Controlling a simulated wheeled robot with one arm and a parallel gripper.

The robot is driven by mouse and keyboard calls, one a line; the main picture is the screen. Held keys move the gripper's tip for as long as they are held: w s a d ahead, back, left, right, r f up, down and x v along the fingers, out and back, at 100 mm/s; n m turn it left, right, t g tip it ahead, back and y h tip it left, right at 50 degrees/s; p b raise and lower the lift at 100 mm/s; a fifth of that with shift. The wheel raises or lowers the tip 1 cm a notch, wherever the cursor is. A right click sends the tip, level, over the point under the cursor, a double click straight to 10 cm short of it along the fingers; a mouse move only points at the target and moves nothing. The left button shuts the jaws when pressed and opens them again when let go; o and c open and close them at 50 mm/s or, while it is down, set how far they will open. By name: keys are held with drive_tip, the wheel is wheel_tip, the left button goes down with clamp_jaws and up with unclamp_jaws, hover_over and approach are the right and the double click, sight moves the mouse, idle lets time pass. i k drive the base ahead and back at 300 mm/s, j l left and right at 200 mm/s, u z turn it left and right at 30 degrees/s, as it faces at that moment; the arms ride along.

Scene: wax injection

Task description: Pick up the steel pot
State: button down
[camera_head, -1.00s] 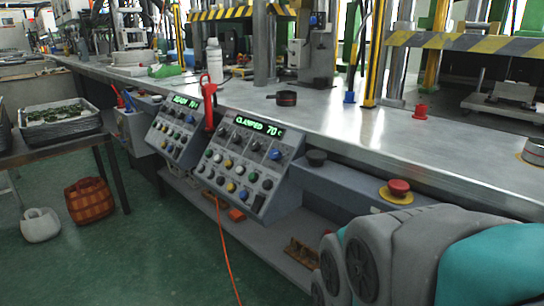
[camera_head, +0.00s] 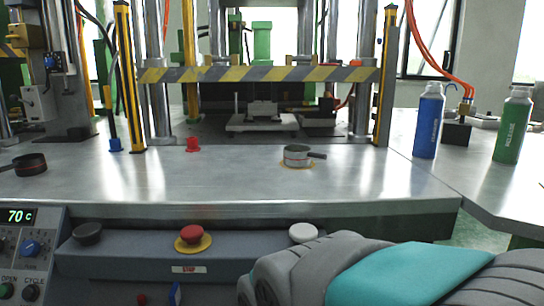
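A small steel pot (camera_head: 296,157) with a dark handle pointing right stands upright on the metal bench, right of the picture's middle, on a yellowish ring mark. A second, dark pot (camera_head: 31,166) sits on the bench at the far left edge, its handle pointing left. My arm shows at the bottom right, grey and teal, in front of the bench. My gripper is not in view.
A yellow-black striped bar (camera_head: 260,74) between posts crosses behind the steel pot. Blue (camera_head: 428,122) and green (camera_head: 512,126) bottles stand at the right. A control box with a red stop button (camera_head: 191,236) lines the bench front (camera_head: 400,212). The bench around the pot is mostly clear.

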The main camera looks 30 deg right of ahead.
sight(295, 155)
drive_tip(key=z, duration=0.8)
